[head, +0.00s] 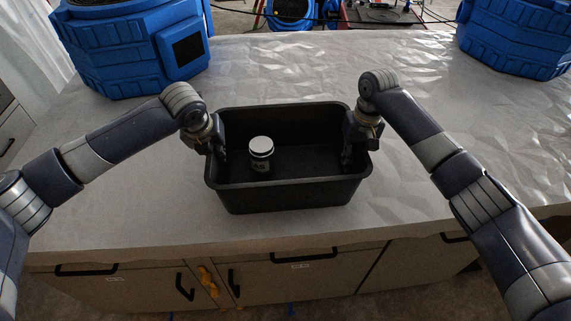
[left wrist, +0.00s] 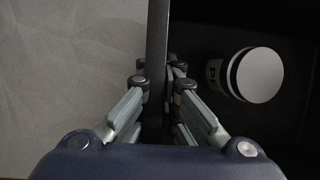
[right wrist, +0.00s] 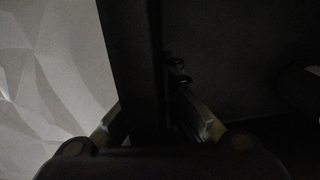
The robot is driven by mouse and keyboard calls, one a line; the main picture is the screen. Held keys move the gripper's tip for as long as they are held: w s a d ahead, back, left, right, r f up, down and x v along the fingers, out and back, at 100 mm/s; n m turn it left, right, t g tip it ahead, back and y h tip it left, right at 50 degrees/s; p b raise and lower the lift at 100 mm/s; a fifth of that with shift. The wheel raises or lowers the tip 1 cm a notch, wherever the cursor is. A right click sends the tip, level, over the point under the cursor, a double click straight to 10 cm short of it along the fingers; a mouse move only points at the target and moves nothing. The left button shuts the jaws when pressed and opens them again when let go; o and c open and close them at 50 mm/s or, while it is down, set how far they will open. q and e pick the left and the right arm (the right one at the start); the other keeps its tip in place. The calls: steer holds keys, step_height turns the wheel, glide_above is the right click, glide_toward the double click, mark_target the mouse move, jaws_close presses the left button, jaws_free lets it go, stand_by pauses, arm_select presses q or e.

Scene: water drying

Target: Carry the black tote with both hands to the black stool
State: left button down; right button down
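The black tote (head: 290,195) is over the plastic-covered counter, and I cannot tell whether it rests on it. A jar with a white lid (head: 261,150) stands inside, left of the middle; it also shows in the left wrist view (left wrist: 256,76). My left gripper (head: 221,152) is at the tote's left wall, its fingers closed on both sides of that wall (left wrist: 157,40). My right gripper (head: 348,155) is at the right wall, fingers on both sides of it (right wrist: 135,45); this view is dark, but they appear closed on it. No black stool is visible.
The counter top (head: 430,120) is clear around the tote. A blue machine (head: 135,45) stands at the back left and another (head: 520,35) at the back right. Drawers with black handles (head: 305,254) are below the front edge.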

arm_select(q)
steer(key=shift+w+r, duration=0.15)
steer(key=shift+r, duration=0.05)
arm_select(e)
steer(key=shift+w+r, duration=0.2)
